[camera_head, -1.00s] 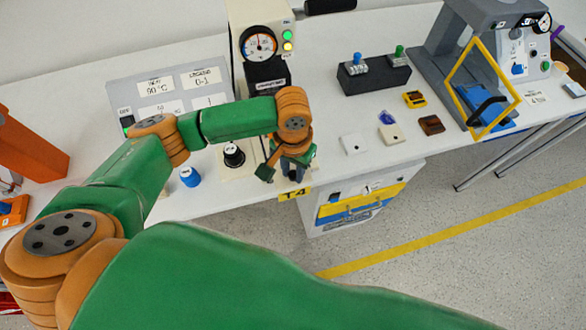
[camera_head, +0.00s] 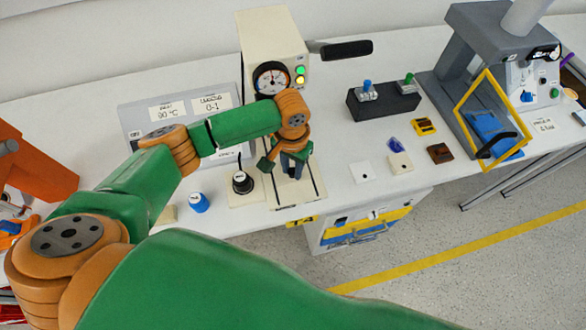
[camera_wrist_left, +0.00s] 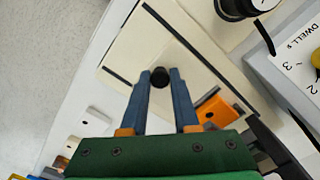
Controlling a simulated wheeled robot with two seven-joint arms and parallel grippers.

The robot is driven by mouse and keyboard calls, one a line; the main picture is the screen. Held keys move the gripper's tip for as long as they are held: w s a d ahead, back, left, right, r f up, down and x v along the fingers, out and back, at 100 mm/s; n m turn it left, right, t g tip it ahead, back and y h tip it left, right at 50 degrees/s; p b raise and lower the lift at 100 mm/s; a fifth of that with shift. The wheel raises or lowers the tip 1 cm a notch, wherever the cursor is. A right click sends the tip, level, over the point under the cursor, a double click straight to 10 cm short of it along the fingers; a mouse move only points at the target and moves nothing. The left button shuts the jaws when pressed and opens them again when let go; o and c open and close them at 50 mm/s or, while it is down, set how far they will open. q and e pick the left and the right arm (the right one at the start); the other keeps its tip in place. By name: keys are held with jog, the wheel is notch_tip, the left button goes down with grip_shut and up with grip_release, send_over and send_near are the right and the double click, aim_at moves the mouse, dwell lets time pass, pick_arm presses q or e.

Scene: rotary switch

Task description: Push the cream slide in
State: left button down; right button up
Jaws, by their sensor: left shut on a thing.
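The cream slide (camera_wrist_left: 158,45) is a flat plate with a black knob (camera_wrist_left: 160,77), lying between dark rails in the left wrist view. My left gripper (camera_wrist_left: 160,84) has its blue fingers on either side of this knob, shut on it. In the head view my left gripper (camera_head: 291,173) points down over the cream base (camera_head: 297,198) in front of the cream press (camera_head: 270,45). My arm and gripper hide most of the slide there. An orange piece (camera_wrist_left: 215,109) shows beside the fingers in the left wrist view. My right gripper is not in view.
A black dial (camera_head: 242,183) and a blue-capped knob (camera_head: 199,203) stand left of the base. A black handle (camera_head: 345,49) sticks out right of the press. Small tiles and a black switch block (camera_head: 383,102) lie to the right. Bare table lies between.

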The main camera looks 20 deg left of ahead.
pick_arm(q)
jog(key=shift+s, duration=0.1)
jog(key=c, duration=0.7)
grip_release()
jog(key=shift+o, duration=0.2)
jog(key=shift+d+r, duration=0.1)
notch_tip(320, 180, up, 7)
jog(key=shift+f, duration=0.1)
